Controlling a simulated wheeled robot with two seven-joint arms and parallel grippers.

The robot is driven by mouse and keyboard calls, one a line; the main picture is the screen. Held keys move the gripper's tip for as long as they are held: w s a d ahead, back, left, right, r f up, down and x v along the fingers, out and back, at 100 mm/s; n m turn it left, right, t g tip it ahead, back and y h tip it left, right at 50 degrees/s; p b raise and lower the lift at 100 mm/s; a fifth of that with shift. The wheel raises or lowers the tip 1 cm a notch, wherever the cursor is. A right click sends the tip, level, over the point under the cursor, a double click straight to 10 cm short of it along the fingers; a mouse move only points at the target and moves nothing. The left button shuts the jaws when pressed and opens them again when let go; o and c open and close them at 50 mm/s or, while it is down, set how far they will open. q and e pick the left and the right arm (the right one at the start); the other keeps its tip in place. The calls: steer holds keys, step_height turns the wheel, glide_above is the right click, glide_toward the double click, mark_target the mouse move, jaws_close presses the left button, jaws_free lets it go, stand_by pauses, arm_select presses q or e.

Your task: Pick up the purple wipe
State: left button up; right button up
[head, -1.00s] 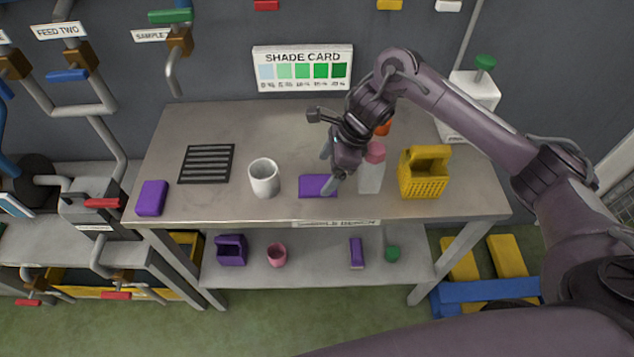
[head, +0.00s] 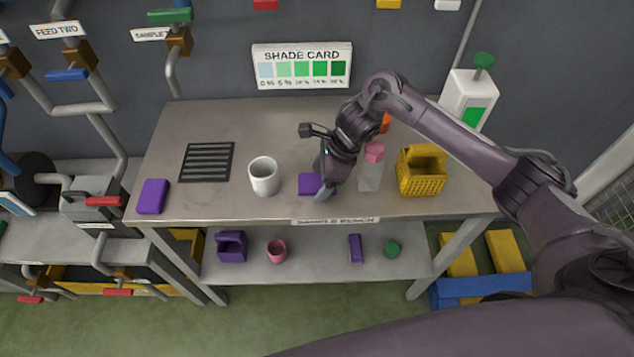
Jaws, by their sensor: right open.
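A flat purple wipe (head: 307,185) lies on the bench top near the front, right of the white mug. My right gripper (head: 322,181) is open directly over it, with one finger toward its far side and one toward its near side. The gripper covers the wipe's right part, and I cannot tell whether the fingers touch it. A thicker purple block (head: 152,196) lies at the bench's left front corner. My left gripper is not in view.
A white mug (head: 264,177) and a black slotted grid (head: 206,162) stand left of the wipe. A pink-capped bottle (head: 370,172) is close right of my gripper, then a yellow basket (head: 421,172). The lower shelf (head: 315,262) holds several small items.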

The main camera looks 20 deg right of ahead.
steer(key=c, duration=1.1)
steer(key=shift+o, duration=0.2)
steer(key=shift+r, duration=0.15)
steer(key=shift+w+r, duration=0.1)
steer(key=shift+r, duration=0.1)
step_height(320, 180, up, 20)
steer(key=p, duration=0.1)
steer(key=shift+f, duration=0.25)
